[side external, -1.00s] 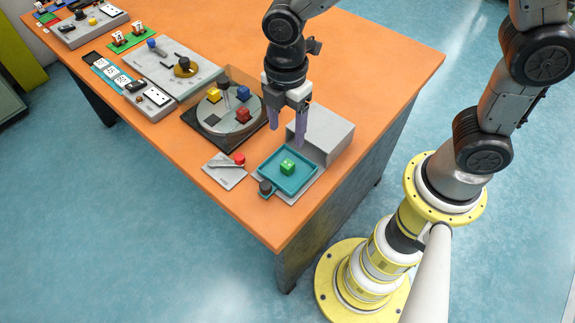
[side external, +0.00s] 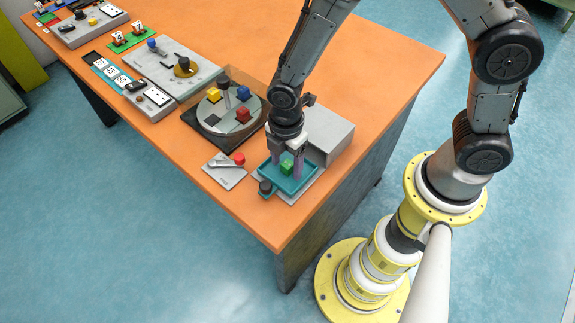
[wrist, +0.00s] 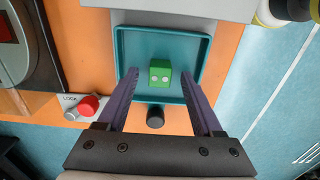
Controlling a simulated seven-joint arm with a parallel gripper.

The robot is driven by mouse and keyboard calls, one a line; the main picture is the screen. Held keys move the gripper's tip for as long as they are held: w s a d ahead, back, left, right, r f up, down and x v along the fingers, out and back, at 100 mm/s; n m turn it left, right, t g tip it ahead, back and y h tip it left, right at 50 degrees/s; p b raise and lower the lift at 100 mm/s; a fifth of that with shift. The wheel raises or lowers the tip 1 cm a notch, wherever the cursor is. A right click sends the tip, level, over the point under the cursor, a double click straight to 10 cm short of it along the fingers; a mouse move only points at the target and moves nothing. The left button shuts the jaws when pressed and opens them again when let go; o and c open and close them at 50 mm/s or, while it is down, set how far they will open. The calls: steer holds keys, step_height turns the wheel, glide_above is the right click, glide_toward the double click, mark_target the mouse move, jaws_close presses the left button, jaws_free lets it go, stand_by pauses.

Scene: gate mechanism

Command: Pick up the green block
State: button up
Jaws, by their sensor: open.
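The green block (side external: 287,167) sits in the shallow teal tray (side external: 291,187) near the table's front corner. It also shows in the wrist view (wrist: 160,73), with two pale dots on the side facing the camera. My gripper (side external: 287,175) is low over the tray, with its purple fingers on either side of the block. In the wrist view the fingers (wrist: 161,95) are spread, with clear gaps between them and the block. The jaws are open and hold nothing.
A grey box (side external: 326,136) stands right behind the tray. A dark knob (side external: 265,187) is at the tray's front. Left of it is a grey plate with a red knob (side external: 239,158). A round turntable with coloured blocks (side external: 226,110) stands further back left.

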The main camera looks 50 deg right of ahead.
steer(key=shift+c, duration=0.3)
jaws_close()
stand_by(0.3)
